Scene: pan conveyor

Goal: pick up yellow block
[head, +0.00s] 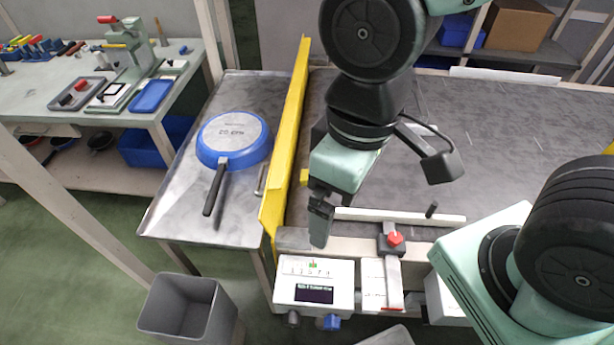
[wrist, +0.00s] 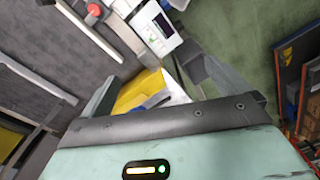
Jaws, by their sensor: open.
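My gripper (head: 320,225) hangs over the near left corner of the conveyor, beside the yellow guard. In the wrist view its two fingers are spread apart, with no object held between them (wrist: 146,80). A small yellow piece (head: 304,177) shows left of my gripper, close to the guard.
The tall yellow guard (head: 290,125) separates the dark conveyor (head: 480,130) from a metal table (head: 165,215) with a blue pan (head: 233,137). A white scale with a display (head: 314,284) and a red knob (head: 395,238) are at the near edge. A grey bin (head: 187,310) stands below.

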